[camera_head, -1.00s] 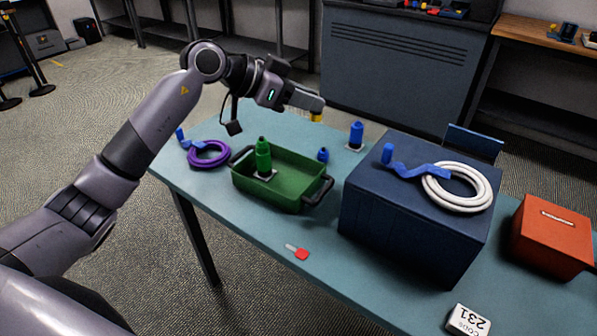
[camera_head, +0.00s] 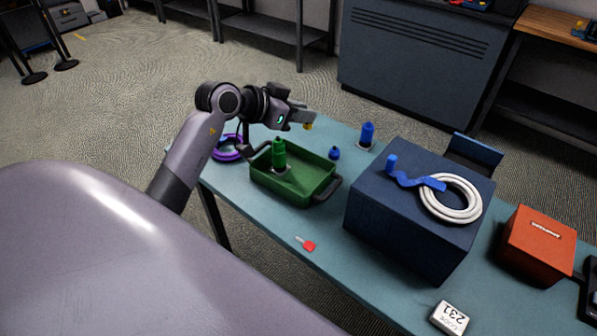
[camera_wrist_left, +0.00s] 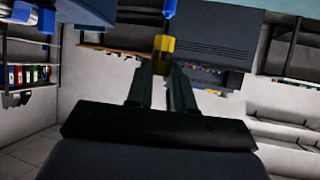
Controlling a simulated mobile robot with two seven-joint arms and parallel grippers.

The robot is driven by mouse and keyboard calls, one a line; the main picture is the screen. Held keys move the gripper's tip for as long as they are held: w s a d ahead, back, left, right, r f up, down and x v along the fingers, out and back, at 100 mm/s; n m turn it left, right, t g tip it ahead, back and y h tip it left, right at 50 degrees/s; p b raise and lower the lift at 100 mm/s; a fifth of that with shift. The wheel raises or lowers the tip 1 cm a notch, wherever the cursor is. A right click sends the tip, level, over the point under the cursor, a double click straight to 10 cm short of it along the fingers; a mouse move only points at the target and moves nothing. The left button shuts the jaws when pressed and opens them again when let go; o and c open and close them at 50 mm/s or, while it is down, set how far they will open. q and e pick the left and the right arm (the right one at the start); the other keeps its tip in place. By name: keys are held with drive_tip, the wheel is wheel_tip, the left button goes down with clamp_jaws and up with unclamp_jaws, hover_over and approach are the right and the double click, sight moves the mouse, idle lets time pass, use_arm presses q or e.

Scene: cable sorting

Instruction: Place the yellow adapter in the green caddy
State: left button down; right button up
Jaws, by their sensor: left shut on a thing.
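My left gripper (camera_head: 306,122) is shut on the yellow adapter (camera_wrist_left: 163,46), which shows between the fingertips in the left wrist view. In the head view only a small yellow bit of it shows at the fingertips. The green caddy is an open tray with dark handles. A green bottle-shaped piece (camera_head: 279,154) on a pale base stands in it. My right gripper is not in view.
A dark blue box (camera_head: 400,222) bears a white cable coil (camera_head: 452,198) with a blue strap. Blue pieces (camera_head: 367,134) stand behind the caddy. A purple coil (camera_head: 228,148) lies left of it. A red-headed key-like piece (camera_head: 308,245), a label block (camera_head: 450,317) and an orange box (camera_head: 537,246) are also on the table.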

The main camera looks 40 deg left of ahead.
use_arm(q)
wheel_tip(320, 180, down, 14)
drive_tip(key=b, duration=0.2)
drive_tip(key=shift+b, duration=0.35)
wheel_tip(320, 180, down, 4)
drive_tip(key=shift+f+b, duration=0.15)
drive_tip(key=shift+b, duration=0.55)
drive_tip(key=c, duration=1)
unclamp_jaws()
drive_tip(key=shift+f, duration=0.1)
